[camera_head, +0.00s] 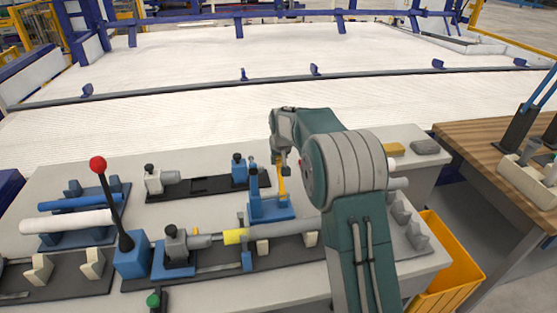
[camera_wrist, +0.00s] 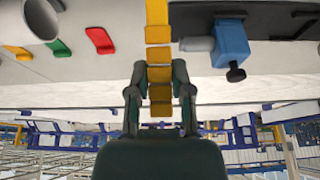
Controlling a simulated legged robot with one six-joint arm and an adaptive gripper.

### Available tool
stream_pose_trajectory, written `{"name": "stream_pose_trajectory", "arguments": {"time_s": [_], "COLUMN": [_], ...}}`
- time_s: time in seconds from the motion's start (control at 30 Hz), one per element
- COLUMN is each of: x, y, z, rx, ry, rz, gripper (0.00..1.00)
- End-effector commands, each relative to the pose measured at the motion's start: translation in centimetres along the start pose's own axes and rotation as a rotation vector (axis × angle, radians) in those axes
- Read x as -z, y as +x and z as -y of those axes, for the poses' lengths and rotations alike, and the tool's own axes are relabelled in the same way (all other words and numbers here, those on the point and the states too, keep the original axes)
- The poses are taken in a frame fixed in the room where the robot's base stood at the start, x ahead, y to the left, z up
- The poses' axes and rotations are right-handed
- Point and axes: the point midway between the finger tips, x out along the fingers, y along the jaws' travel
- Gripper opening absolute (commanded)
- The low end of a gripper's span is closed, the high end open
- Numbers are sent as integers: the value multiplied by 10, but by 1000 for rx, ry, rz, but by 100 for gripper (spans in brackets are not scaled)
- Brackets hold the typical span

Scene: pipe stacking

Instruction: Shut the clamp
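The clamp (camera_head: 269,207) is a blue block with an upright yellow handle (camera_head: 281,186), standing mid-table behind a grey pipe (camera_head: 285,229) with a yellow band. My gripper (camera_head: 284,164) is at the top of the handle and partly hidden by my arm in the head view. In the wrist view, the yellow handle (camera_wrist: 159,75) runs between both fingers, which look closed in on its sides. The clamp's jaw on the pipe is too small to judge.
A red-knobbed lever (camera_head: 98,164) rises at front left. White and blue pipes (camera_head: 68,222) lie in a rack at left. A grey fitting (camera_head: 160,179) and a blue one stand on a dark plate behind. A yellow bin (camera_head: 447,263) and a wooden table (camera_head: 505,150) are at right.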

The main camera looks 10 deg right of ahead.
Motion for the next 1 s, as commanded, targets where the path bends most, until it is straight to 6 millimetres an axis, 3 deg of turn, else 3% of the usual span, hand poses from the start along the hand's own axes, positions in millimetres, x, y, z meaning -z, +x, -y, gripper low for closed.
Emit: {"name": "stream_pose_trajectory", "arguments": {"time_s": [0.47,1.0], "x": [-8,-46], "y": [-9,-36], "z": [1,1], "rx": [1,1], "ry": [0,0], "rz": [-95,-491], "gripper": [0,0]}}
